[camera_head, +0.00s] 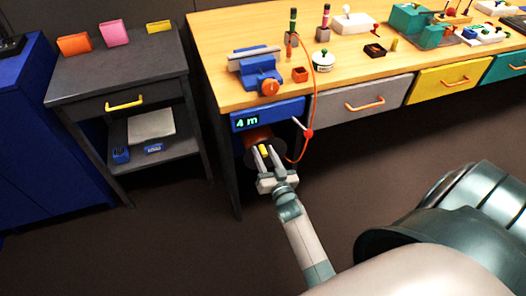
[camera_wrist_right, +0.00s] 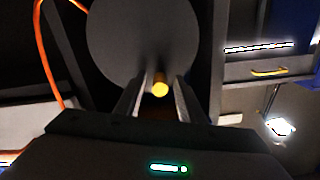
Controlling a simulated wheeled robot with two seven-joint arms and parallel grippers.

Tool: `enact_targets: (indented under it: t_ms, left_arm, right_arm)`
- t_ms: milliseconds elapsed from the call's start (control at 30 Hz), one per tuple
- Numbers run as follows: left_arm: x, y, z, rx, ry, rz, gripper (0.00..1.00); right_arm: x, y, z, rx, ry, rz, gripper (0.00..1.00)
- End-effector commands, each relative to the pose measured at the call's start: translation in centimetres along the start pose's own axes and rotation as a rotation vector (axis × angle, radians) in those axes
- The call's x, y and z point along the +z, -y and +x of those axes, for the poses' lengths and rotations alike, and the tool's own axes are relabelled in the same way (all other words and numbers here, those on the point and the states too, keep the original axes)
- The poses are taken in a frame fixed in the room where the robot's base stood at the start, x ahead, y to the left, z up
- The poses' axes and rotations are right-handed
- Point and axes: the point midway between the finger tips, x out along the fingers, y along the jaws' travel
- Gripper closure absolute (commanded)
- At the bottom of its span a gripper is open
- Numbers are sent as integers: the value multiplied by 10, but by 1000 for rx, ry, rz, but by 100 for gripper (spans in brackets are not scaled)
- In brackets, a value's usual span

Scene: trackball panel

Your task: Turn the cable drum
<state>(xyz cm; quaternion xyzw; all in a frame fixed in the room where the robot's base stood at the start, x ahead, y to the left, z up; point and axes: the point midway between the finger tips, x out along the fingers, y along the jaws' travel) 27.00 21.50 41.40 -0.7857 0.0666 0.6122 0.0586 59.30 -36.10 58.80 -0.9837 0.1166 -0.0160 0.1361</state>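The cable drum (camera_head: 252,152) hangs under the workbench's left end, below a blue panel (camera_head: 267,115) that reads "4 m". In the right wrist view its dark round face (camera_wrist_right: 140,40) fills the upper middle, with a yellow knob (camera_wrist_right: 160,88) near its lower edge. My right gripper (camera_head: 265,152) is at the drum face. Its fingers (camera_wrist_right: 159,100) are apart, one on each side of the yellow knob, with gaps visible beside it. An orange cable (camera_head: 306,145) loops from the drum area up over the bench edge. My left gripper is not in view.
The wooden bench top (camera_head: 220,60) carries a blue vise (camera_head: 258,70) and several small items. A grey drawer (camera_head: 362,99) is right of the panel. A dark side table (camera_head: 120,75) and a blue cabinet (camera_head: 45,140) stand left. The floor in front is clear.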

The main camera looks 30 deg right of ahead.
Motion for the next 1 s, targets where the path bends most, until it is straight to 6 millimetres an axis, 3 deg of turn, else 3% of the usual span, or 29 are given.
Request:
enact_targets:
  t_ms: [133,300,733,1000]
  left_arm:
    - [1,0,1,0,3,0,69]
    - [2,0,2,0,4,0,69]
    - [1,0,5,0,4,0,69]
    - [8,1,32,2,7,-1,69]
  right_arm:
    - [0,0,0,0,0,0,64]
    - [0,0,0,0,0,0,100]
    - [-2,-2,0,0,1,35,100]
    - [-7,-9,0,1,2,162,100]
